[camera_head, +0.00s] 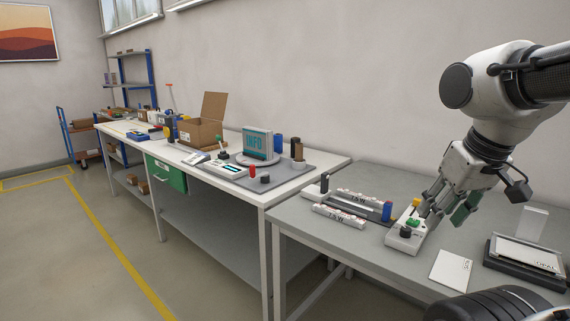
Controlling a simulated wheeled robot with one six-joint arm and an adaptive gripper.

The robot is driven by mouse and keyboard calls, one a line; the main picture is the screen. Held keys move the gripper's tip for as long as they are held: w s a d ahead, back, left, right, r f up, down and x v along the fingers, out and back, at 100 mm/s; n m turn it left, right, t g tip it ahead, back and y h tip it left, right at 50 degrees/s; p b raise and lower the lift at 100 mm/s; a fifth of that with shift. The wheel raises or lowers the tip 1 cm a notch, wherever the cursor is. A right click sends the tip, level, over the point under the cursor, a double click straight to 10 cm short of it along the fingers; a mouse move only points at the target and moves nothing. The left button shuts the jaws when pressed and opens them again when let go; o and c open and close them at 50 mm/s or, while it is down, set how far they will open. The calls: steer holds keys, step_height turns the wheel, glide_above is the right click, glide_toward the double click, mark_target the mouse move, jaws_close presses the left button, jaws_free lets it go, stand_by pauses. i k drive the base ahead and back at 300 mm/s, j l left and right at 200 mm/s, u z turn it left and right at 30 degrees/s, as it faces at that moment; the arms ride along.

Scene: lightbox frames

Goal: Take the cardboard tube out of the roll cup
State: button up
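A small upright tan and dark cylinder (298,153) stands at the right end of the grey board on the long bench; it looks like the cardboard tube with its cup, but it is too small to tell tube from cup. My gripper (444,212) is far to its right, over the nearer grey table. Its fingers look spread, with nothing seen between them. It hangs close above a white box with coloured buttons (407,236); I cannot tell whether it touches.
Lamp packs (339,215) and a blue cylinder (387,211) lie left of my gripper. A white card (450,270) and a framed panel (526,256) are nearer.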

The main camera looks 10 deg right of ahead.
mark_target(299, 146)
steer(key=i+j+z, duration=0.3)
steer(key=z, duration=0.15)
steer(key=i+j+z, duration=0.2)
steer(key=j+z, duration=0.2)
steer(key=i+j+z, duration=0.2)
steer(key=j+z, duration=0.25)
steer(key=i+j+z, duration=0.2)
steer(key=j, duration=0.95)
steer(key=j+z, duration=0.15)
steer(key=j, duration=1.55)
steer(key=i+j, duration=0.1)
steer(key=j, duration=0.5)
